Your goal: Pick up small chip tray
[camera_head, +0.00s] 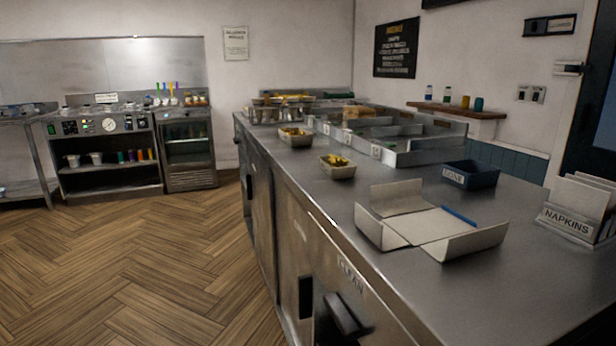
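Two open card trays with yellow chips stand on the steel counter. The nearer chip tray (337,172) is near the counter's left edge, about mid-length. The farther chip tray (295,142) is behind it and to the left, also near the left edge. Both look upright and apart from other things. The farther one appears smaller, but it is also more distant, so I cannot tell which is truly smaller. Neither of my grippers shows in this view.
An unfolded card box (425,226) with a blue stick lies on the near counter (335,205). A dark blue bin (471,176) and napkin holder (572,222) stand to the right. Metal compartments (425,152) lie behind the trays. The wooden floor (150,260) at left is clear.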

